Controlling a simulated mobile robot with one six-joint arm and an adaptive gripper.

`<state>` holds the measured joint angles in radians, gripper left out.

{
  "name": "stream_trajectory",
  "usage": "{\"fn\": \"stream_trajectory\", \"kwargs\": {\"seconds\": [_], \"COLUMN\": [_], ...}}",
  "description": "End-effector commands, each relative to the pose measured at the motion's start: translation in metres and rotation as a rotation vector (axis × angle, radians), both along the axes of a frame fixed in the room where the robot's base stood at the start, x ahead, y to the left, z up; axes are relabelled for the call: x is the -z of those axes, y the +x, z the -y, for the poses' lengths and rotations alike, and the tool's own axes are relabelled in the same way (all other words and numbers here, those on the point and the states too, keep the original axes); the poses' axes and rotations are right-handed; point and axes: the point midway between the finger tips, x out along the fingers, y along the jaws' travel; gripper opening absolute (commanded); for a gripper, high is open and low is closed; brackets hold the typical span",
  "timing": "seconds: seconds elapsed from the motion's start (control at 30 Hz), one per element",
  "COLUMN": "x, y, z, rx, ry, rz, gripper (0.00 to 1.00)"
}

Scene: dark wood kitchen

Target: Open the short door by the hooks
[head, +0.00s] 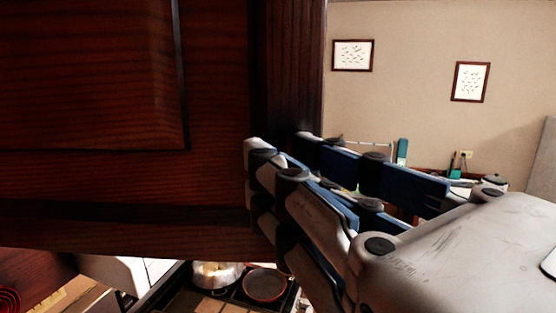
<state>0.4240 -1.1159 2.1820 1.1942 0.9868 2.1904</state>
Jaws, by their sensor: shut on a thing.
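A dark wood cabinet door (90,130) with a raised panel fills the left and upper part of the head view, close to the camera. My gripper (279,146) is at the lower right part of this door, at its right-hand edge strip. One finger lies in front of the wood and the other is further right and behind. The gripper is shut on the door's edge; the exact contact is partly hidden by the fingers. No hooks are seen in this view.
Below the door, a metal pot (217,275) and a dark pan (265,285) stand on a stove. A red coil (9,300) shows at the bottom left. The far wall (410,100) has two framed pictures. A table with small items stands behind my gripper.

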Motion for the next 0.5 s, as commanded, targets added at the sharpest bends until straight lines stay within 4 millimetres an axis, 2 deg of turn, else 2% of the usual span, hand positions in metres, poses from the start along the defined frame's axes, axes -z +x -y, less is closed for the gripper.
{"fn": "stream_trajectory", "kwargs": {"seconds": [0.33,0.37,0.5], "x": [-0.0034,-0.0034,-0.0032], "y": [-0.0038,-0.0037,-0.0033], "z": [-0.0035,-0.0034,-0.0030], "rx": [-0.011,-0.011,-0.010], "ry": [0.000,0.000,0.000], "rz": [0.009,0.008,0.008], "gripper": [0.00,0.20,0.29]}}
